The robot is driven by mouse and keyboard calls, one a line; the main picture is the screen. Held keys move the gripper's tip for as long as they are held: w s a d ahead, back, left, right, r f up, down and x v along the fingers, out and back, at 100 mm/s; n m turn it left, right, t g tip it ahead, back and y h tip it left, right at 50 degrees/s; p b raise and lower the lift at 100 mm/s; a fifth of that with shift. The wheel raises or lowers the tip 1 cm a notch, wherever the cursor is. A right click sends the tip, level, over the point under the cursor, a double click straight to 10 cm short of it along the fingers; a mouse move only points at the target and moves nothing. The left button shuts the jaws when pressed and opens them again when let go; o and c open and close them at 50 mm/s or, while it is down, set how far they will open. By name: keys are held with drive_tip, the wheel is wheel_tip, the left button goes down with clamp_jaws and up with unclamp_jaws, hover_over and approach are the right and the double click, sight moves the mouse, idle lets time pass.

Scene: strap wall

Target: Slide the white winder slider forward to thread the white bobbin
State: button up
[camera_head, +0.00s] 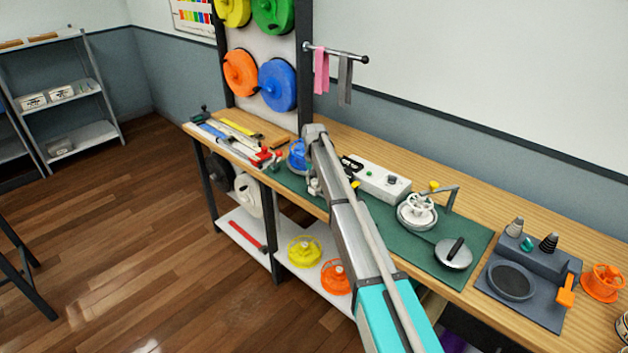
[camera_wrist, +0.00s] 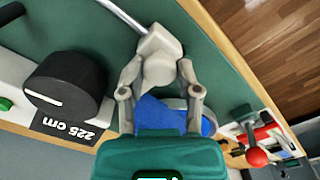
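The white bobbin (camera_head: 418,208) sits in a round dish on the green mat (camera_head: 385,228), right of the arm, in the head view. My gripper (camera_wrist: 160,68) points down at the wrist view's upper middle. Its two fingers close in on both sides of a pale block, which looks like the white winder slider (camera_wrist: 157,42), at the end of a thin metal rod (camera_wrist: 125,15). The fingertips seem to touch it. In the head view my arm largely hides this spot; only a small pale part shows near the mat's left end.
A blue reel (camera_head: 297,154) stands close to my gripper. A black drum with a "225 cm" label (camera_wrist: 68,125) is beside it. A white control box (camera_head: 375,180) lines the back of the mat. A silver round lid-like part (camera_head: 453,254) lies at the mat's right.

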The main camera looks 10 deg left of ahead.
clamp_jaws()
drive_tip(key=shift+s, duration=0.1)
